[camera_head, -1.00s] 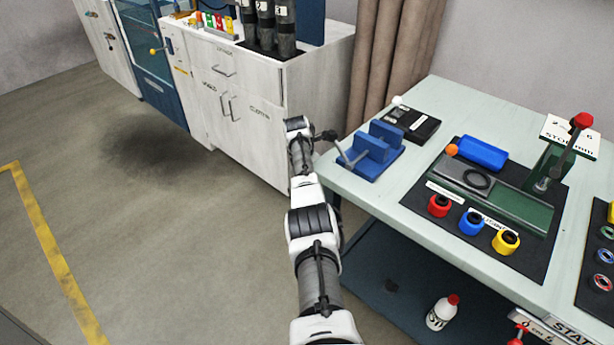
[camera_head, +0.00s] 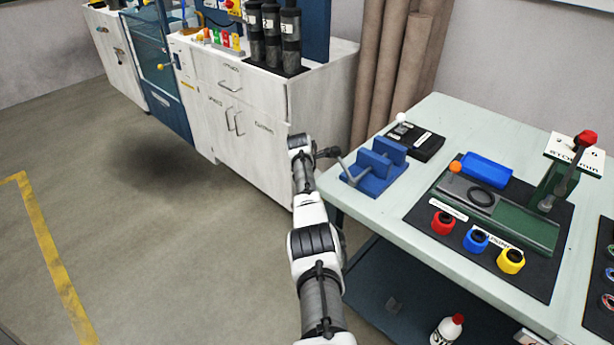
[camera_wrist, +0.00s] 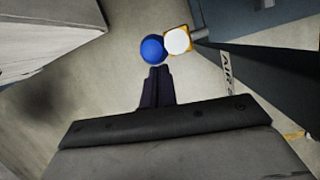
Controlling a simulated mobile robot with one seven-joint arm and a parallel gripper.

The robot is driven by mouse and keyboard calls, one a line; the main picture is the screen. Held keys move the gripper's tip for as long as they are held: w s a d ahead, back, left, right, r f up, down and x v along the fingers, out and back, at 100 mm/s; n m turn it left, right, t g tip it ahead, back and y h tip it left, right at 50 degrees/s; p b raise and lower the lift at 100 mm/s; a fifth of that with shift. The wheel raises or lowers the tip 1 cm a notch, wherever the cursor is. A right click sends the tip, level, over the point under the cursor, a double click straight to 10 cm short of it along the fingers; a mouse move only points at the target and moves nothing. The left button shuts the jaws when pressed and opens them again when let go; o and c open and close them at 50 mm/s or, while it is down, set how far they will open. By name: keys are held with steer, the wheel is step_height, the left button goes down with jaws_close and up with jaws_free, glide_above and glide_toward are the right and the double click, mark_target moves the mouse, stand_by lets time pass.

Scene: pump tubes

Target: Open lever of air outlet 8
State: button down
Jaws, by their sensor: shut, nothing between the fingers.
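In the wrist view, my gripper (camera_wrist: 158,72) is shut and empty, its dark fingers pointing up the picture. A blue ball (camera_wrist: 153,49) is just past the fingertips; I cannot tell whether they touch. Right beside the ball is a white disc on an orange-yellow square (camera_wrist: 178,40). A dark blue panel to the right carries a label (camera_wrist: 226,73) beginning "AIR"; the rest is hard to read. In the head view, my gripper (camera_head: 328,152) is at the table's left corner. I cannot make out outlet 8 or its lever there.
The pale green table (camera_head: 440,120) holds a blue vise (camera_head: 375,172), a black mat and coloured caps. A white cabinet (camera_head: 245,120) stands behind my arm, with brown rolls (camera_head: 400,70) beside it. A bottle (camera_head: 447,330) is under the table. Floor is open left.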

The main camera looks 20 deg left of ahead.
steer(key=v, duration=0.9)
steer(key=shift+s+a+p, duration=0.3)
steer(key=shift+s+a, duration=0.05)
steer(key=shift+a, duration=0.05)
